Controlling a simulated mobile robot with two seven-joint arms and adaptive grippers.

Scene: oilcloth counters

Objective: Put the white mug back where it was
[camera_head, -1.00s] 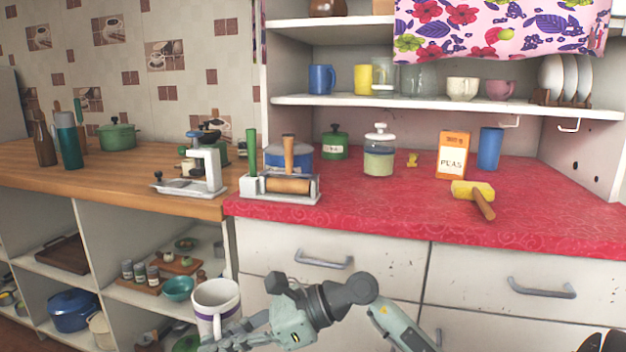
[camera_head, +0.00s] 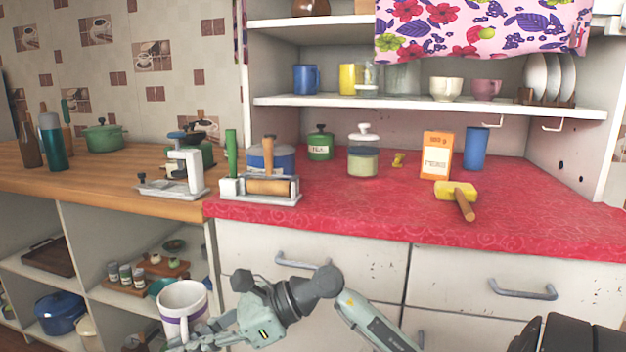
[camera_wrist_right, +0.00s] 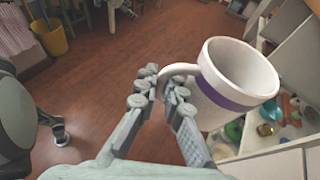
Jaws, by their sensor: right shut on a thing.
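The white mug (camera_head: 183,311) has a purple band and is held upright, low in front of the open shelving in the head view. In the right wrist view the same mug (camera_wrist_right: 213,97) shows its handle between my fingertips. My right gripper (camera_wrist_right: 165,84) is shut on that handle. In the head view my right gripper (camera_head: 186,343) is at the bottom edge, partly behind or below the mug. My left gripper is not in view.
The upper shelf (camera_head: 420,104) holds a blue mug (camera_head: 305,78), a yellow mug (camera_head: 347,78), glassware, a cream cup (camera_head: 445,88), a pink cup (camera_head: 486,88) and plates. The red counter (camera_head: 350,205) carries jars, a box and a mallet. Its front middle is bare.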

